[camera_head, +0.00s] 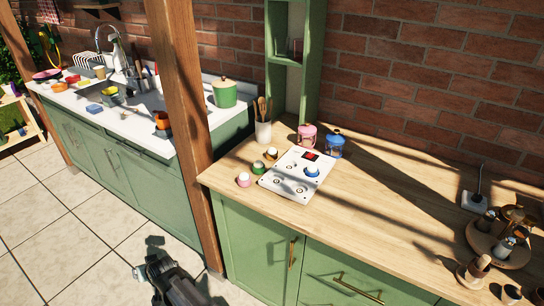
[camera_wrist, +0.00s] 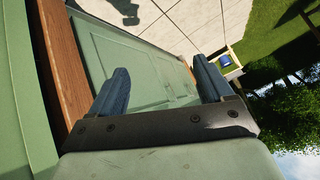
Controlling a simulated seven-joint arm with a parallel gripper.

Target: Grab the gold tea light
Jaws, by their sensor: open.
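The gold tea light (camera_head: 271,154) is small and round with a pale top. It is on the wooden counter at the back left edge of a white panel, near a green tea light (camera_head: 259,167). A pink tea light (camera_head: 243,180) stands to the front left, and a blue one (camera_head: 312,171) sits on the panel. My gripper (camera_wrist: 161,82) is open and empty in the wrist view, its two blue-grey fingers apart, with green cabinet fronts beyond them. No tea light shows in that view. In the head view, part of my arm is low at the bottom left, well away from the gold tea light.
The white panel (camera_head: 291,184) lies flat on the wooden counter (camera_head: 390,210). A utensil crock (camera_head: 263,133), a pink jar (camera_head: 307,137) and a blue jar (camera_head: 334,146) stand behind. A wooden post (camera_head: 188,90) rises left of the counter. The middle of the counter is clear.

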